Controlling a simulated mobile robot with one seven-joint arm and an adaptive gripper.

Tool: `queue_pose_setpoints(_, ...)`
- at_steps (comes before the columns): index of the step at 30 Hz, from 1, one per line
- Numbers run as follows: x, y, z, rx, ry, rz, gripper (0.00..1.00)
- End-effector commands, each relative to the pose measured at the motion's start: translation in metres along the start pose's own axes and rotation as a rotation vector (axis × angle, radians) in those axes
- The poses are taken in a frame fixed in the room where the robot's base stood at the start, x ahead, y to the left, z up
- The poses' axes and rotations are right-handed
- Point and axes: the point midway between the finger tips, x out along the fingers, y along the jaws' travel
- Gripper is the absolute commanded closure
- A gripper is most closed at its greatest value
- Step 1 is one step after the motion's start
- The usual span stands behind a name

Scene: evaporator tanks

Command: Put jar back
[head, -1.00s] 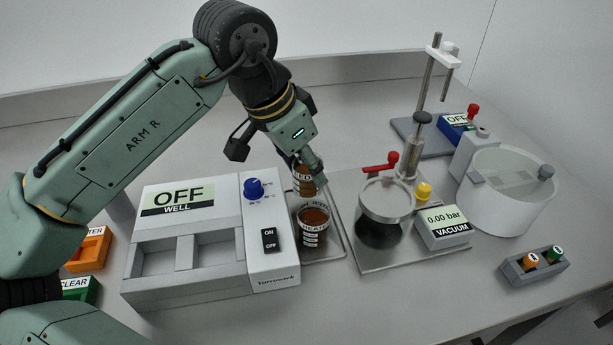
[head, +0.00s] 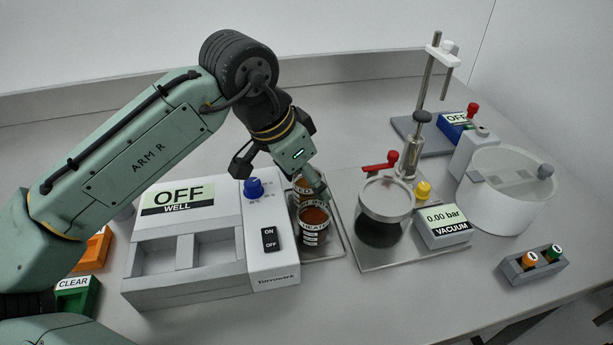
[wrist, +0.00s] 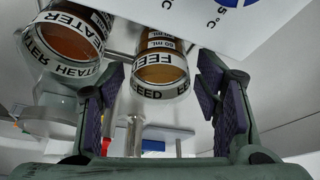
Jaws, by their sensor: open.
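The FEED jar (head: 302,187), a small glass with brown-orange contents, is upright at the back of the metal tray, partly hidden by my gripper and the HEATER jar. In the wrist view the FEED jar (wrist: 160,68) is between my two fingers, with a visible gap on each side. My gripper (wrist: 161,92) is open around it; in the head view it (head: 318,188) reaches down from behind. The HEATER jar (head: 314,224), with orange-brown contents, stands in front of it; in the wrist view it (wrist: 62,48) is left of my fingers.
The well heater box (head: 270,272), reading OFF, stands close left of the tray (head: 334,246). To the right are a glass vacuum vessel (head: 384,230) with a red valve handle, a 0.00 bar gauge (head: 445,218) and a white tub (head: 508,208).

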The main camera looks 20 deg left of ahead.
Motion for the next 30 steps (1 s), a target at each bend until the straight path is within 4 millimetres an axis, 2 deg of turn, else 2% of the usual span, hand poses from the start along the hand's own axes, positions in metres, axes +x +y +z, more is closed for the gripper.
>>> queue_pose_setpoints(6,-0.002,0.000,-0.001,0.000,-0.001,-0.001,0.42)
queue_pose_setpoints(10,-0.011,-0.001,-0.001,-0.001,0.001,-0.001,0.42)
queue_pose_setpoints(22,-0.093,0.000,-0.002,0.001,0.003,0.000,0.42)
queue_pose_setpoints(27,-0.115,0.000,-0.001,0.002,0.001,0.000,0.42)
queue_pose_setpoints(30,-0.121,0.000,-0.001,0.002,0.000,0.001,0.42)
